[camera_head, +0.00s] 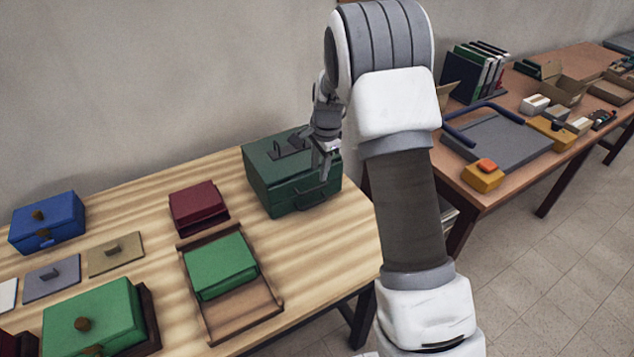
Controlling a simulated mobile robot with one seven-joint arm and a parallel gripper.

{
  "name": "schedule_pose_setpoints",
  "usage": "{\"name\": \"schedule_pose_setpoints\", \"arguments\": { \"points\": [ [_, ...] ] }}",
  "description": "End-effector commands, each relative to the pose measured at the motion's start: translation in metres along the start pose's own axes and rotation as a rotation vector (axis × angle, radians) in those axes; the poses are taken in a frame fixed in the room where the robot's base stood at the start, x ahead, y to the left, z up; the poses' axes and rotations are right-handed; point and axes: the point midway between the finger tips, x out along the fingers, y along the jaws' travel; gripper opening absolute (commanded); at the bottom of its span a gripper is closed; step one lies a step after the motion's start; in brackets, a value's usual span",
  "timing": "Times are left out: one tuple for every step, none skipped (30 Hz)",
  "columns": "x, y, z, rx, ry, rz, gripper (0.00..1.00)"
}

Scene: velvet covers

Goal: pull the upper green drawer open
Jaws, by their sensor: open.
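A dark green box (275,180) stands at the far right end of the wooden table, with a bar handle (312,193) on its front face and a dark handle (290,147) on top. My gripper (325,170) is open and points down at the box's right part, above the front handle. I cannot tell if it touches the box. Its fingertips are small here and no object shows between them. Drawer seams on the box are too small to make out. A brighter green block (220,266) lies in a brown wooden tray (232,318) nearer the front.
A green box with a brown knob (95,318), a blue box (47,223), a dark red box (198,207) and flat lids (115,254) share the wooden table (320,255). A cluttered second table (480,200) stands right.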

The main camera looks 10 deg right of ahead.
Motion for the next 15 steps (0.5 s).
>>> {"name": "schedule_pose_setpoints", "arguments": {
  "points": [
    [0.013,0.001,0.000,0.001,-0.002,0.003,0.42],
    [0.019,0.001,0.000,0.001,-0.001,0.003,0.42],
    [0.026,0.001,0.000,0.001,-0.001,0.002,0.42],
    [0.032,0.001,0.000,0.001,-0.001,0.003,0.42],
    [0.036,0.001,-0.001,0.001,-0.001,0.002,0.42],
    [0.043,0.001,-0.001,0.002,0.000,0.001,0.42],
    [0.047,0.000,-0.001,0.001,0.000,0.001,0.42],
    [0.050,0.000,-0.001,0.001,0.000,0.001,0.42],
    [0.055,0.000,-0.001,0.001,0.000,0.001,0.42],
    [0.057,0.000,-0.001,0.001,0.000,0.000,0.42],
    [0.060,0.000,-0.001,0.001,0.000,0.000,0.42],
    [0.062,0.000,-0.001,0.001,0.000,-0.001,0.42],
    [0.063,0.000,-0.001,0.001,0.000,-0.001,0.42],
    [0.064,0.000,-0.001,0.001,0.000,-0.001,0.42],
    [0.065,0.000,-0.001,0.001,0.000,-0.001,0.42]
  ]
}}
